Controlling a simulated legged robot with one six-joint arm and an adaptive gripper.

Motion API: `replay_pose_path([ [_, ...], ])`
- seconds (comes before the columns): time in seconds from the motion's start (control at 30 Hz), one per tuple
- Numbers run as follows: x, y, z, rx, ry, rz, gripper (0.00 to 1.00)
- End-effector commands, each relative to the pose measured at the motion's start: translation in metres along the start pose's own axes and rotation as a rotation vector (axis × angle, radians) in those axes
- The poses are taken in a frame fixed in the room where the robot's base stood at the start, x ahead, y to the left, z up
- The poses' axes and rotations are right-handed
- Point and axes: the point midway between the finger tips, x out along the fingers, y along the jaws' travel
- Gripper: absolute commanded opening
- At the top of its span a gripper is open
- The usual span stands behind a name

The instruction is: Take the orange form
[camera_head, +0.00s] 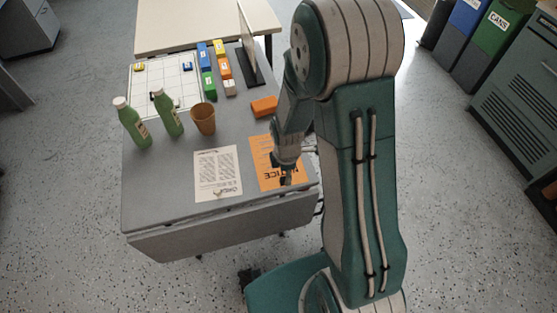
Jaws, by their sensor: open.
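The orange form (266,178) is a flat sheet with dark print, part of it reading "NOTICE". It lies on the grey table at the front right, near the front edge. My gripper (287,179) is open, pointing down over the right part of the sheet and hiding some of it. I cannot tell whether its fingertips touch the paper. A white printed form (217,174) lies just left of the orange one.
Several coloured blocks and a white grid board (165,79) are farther back. The table's front left is clear.

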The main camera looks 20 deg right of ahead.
Motion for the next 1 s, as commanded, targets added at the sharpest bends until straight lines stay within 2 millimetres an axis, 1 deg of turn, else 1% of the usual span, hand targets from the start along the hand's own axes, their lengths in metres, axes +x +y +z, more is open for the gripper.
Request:
replay_pose_path([
  [0.03, 0.009, -0.001, -0.002, -0.002, 0.0, -0.005, 0.66],
  [0.1, 0.019, -0.001, -0.002, -0.002, 0.0, -0.004, 0.66],
  [0.2, 0.028, -0.001, -0.002, -0.001, 0.0, -0.002, 0.66],
  [0.3, 0.032, 0.0, -0.002, -0.001, 0.0, 0.0, 0.66],
  [0.5, 0.032, 0.0, -0.002, -0.001, 0.0, 0.001, 0.66],
  [0.57, 0.032, 0.0, -0.001, 0.0, 0.0, 0.001, 0.39],
  [0.6, 0.032, 0.0, -0.001, 0.0, 0.0, 0.0, 0.21],
  [0.63, 0.032, 0.0, -0.001, 0.0, 0.0, 0.0, 0.08],
  [0.67, 0.032, 0.0, -0.001, 0.0, 0.0, 0.0, 0.0],
  [1.0, 0.032, 0.0, -0.002, -0.001, 0.0, 0.0, 0.0],
])
